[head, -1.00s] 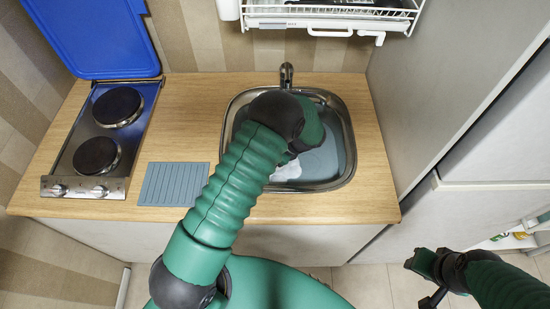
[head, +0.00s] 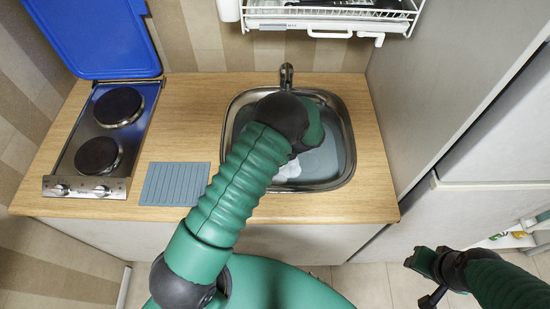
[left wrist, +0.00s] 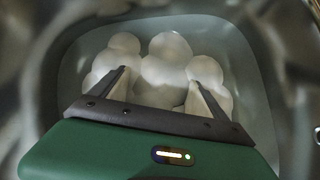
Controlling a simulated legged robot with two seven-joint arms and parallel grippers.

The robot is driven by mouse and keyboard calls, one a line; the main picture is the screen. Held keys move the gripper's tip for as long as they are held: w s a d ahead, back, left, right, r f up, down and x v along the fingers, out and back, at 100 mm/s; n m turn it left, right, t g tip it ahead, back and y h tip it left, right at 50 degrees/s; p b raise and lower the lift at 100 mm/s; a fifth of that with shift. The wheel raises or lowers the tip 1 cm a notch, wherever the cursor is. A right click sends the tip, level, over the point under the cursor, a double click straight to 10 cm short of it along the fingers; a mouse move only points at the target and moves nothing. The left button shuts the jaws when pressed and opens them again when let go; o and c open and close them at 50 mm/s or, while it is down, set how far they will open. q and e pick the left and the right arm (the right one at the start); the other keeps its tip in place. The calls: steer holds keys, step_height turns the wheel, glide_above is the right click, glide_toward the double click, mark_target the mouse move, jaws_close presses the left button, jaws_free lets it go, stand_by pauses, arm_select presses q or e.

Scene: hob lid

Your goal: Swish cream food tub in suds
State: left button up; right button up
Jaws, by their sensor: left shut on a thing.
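The steel sink (head: 347,172) holds grey-blue water (head: 325,160) with white suds (head: 289,170) near its front left. The suds also show in the left wrist view (left wrist: 168,75) as rounded white clumps. My left arm reaches down over the sink and hides its gripper in the head view. In the left wrist view my left gripper (left wrist: 160,92) points down into the suds, its two fingers apart with pale shapes between them. It is shut on the cream food tub, which I cannot clearly tell from the foam. My right gripper (head: 428,280) hangs low, away from the counter.
A tap (head: 286,76) stands at the sink's back edge. A ribbed grey mat (head: 174,184) and a two-plate hob (head: 100,135) with a raised blue lid (head: 92,38) lie left. A white dish rack (head: 330,18) hangs above. A tall grey cabinet (head: 460,90) closes off the right.

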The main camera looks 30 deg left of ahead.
arm_select(q)
step_height(320, 180, up, 18)
steer(key=p, duration=1.4)
steer(key=shift+r+p, duration=0.2)
steer(key=shift+p, duration=0.2)
